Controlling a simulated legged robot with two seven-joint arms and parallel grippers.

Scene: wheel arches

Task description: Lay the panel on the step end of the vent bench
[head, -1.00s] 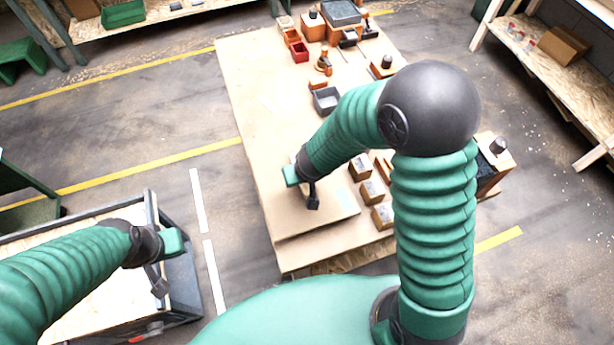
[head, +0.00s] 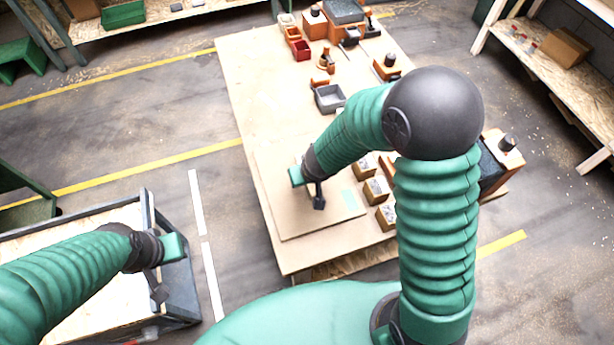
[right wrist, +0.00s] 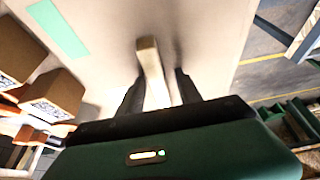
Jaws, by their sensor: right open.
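The panel (head: 290,215) is a thin tan board on the near end of the vent bench (head: 243,75). It appears to lie flat, close to the bench's left edge. A pale green strip (right wrist: 57,28) marks its top, and a light wooden grip (right wrist: 152,70) stands up from it. My right gripper (head: 318,193) is over the panel. In the right wrist view its dark fingers (right wrist: 158,85) are open, one on each side of the wooden grip. My left gripper (head: 160,285) hangs over a trolley at the left; its finger gap is unclear.
Several small boxes with printed labels (head: 376,190) stand just right of the panel. A grey bin (head: 329,98), red bins (head: 300,49) and tools occupy the bench farther back. The trolley (head: 182,290) is at lower left. Floor is clear between it and the bench.

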